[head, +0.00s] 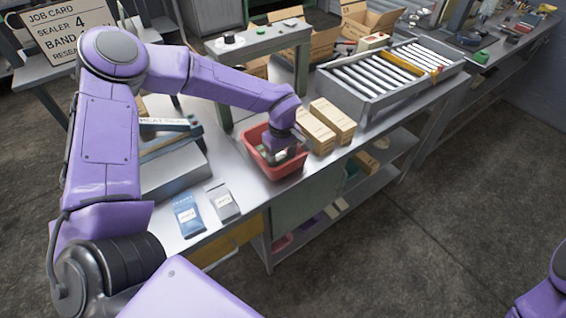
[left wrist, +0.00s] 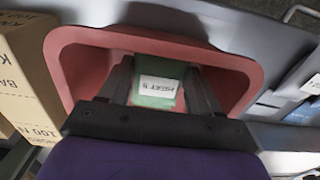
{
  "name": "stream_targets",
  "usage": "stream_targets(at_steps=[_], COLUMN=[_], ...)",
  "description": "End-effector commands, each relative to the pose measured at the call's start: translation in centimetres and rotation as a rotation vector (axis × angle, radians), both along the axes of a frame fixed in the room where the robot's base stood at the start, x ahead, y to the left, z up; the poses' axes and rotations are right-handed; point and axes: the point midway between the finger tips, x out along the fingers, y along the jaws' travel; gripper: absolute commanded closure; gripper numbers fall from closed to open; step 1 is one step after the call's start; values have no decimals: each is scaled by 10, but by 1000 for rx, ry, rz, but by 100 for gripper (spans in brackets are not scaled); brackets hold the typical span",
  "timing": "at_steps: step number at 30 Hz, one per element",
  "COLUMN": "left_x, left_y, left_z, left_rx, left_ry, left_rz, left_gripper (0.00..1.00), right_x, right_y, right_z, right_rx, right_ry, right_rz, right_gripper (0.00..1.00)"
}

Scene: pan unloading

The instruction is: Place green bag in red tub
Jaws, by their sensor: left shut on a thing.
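The red tub (head: 291,167) stands on the metal bench, and its rim (left wrist: 240,65) fills much of the left wrist view. My left gripper (head: 272,158) reaches down into the tub from above. In the left wrist view its two dark fingers (left wrist: 158,92) are shut on the green bag (left wrist: 157,100), which has a white label. The bag is within the outline of the tub's opening; whether it touches the tub floor I cannot tell. In the head view the bag is mostly hidden by the gripper. My right gripper is not in view.
Two cardboard boxes (head: 333,120) stand just right of the tub. A blue bag (head: 188,215) and a grey bag (head: 222,202) lie near the bench's front edge. A sealer (head: 168,125) stands left and a roller conveyor (head: 385,72) back right.

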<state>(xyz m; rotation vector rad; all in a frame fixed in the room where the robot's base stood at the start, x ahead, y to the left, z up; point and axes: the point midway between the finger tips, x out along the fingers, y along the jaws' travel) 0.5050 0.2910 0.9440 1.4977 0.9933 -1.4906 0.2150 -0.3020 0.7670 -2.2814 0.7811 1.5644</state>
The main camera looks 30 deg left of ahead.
Motion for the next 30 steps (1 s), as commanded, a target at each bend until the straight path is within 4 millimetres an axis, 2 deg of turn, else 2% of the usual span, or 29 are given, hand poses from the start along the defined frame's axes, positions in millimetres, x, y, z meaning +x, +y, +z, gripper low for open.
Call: stream_targets(at_steps=[5, 6, 7, 8, 16, 19, 30], left_x=[0, 0, 0, 0, 0, 1, 0], left_y=[0, 0, 1, 1, 1, 1, 1], left_z=[1, 1, 1, 1, 2, 11, 98], left_rx=[0, 0, 0, 0, 0, -1, 0], left_ry=[-2, -1, -1, -1, -2, -6, -6], left_rz=[0, 1, 1, 2, 3, 3, 4], left_gripper=[70, 24, 14, 11, 11, 11, 11], right_x=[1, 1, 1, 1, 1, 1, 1], right_y=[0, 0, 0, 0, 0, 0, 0], right_z=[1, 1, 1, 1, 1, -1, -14], right_rx=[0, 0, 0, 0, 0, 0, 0], right_ry=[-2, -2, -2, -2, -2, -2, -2], right_rz=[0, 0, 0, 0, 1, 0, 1], right_gripper=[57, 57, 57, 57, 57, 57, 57])
